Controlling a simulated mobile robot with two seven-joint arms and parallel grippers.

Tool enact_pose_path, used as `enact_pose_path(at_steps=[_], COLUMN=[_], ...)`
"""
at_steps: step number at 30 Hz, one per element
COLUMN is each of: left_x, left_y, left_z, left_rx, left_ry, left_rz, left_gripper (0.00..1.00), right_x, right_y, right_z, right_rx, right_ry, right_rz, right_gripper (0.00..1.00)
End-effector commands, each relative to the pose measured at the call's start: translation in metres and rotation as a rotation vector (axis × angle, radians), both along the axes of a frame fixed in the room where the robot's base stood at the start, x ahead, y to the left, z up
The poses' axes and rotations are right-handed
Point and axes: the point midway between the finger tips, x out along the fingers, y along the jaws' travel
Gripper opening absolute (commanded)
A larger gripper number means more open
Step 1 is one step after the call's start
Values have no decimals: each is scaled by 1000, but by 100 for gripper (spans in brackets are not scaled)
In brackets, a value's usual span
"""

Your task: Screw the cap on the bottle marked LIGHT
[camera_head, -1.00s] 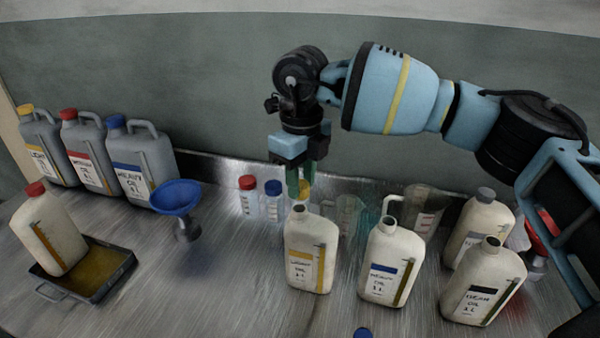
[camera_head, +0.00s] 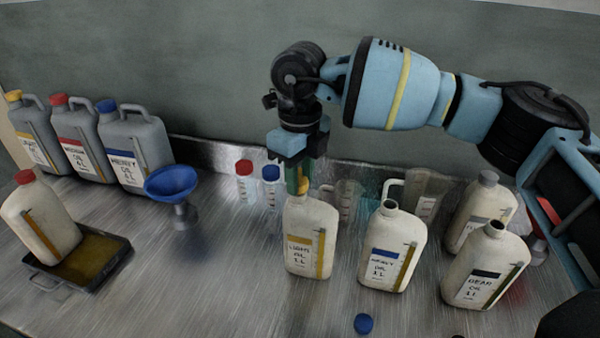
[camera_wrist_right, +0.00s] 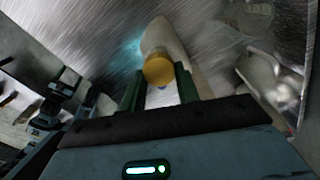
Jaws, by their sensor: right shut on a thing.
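The bottle marked LIGHT (camera_head: 312,245), cream with a yellow label, stands upright in the middle of the bench; it also shows in the wrist view (camera_wrist_right: 187,45). My right gripper (camera_head: 299,182) points down at the top of this bottle. Its green fingers are shut on a yellow cap (camera_wrist_right: 159,70), which covers the bottle's mouth in the wrist view. The cap shows only partly in the head view (camera_head: 303,187). I cannot tell whether the cap touches the neck or its thread. My left gripper is out of view.
Uncapped HEAVY (camera_head: 385,255) and GEAR (camera_head: 485,270) bottles stand to the right, with a grey-capped bottle (camera_head: 480,215) behind. A blue cap (camera_head: 363,323) lies in front. A blue funnel (camera_head: 171,182), grey cans and a drip tray (camera_head: 118,262) are at left. Clear beakers (camera_head: 345,198) stand behind.

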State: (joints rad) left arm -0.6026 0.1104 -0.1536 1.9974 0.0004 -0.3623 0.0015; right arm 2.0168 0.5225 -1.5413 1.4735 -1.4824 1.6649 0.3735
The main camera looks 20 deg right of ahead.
Motion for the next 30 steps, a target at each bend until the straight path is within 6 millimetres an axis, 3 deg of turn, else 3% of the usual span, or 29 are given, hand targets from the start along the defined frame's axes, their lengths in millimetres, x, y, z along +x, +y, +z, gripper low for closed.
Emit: enact_pose_path(at_steps=[30], left_x=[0], left_y=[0], left_z=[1], left_rx=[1], left_ry=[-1], left_rz=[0], left_gripper=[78], right_x=[0], right_y=[0], right_z=[-9], right_rx=[0], right_ry=[0], right_rz=[0], right_gripper=[11])
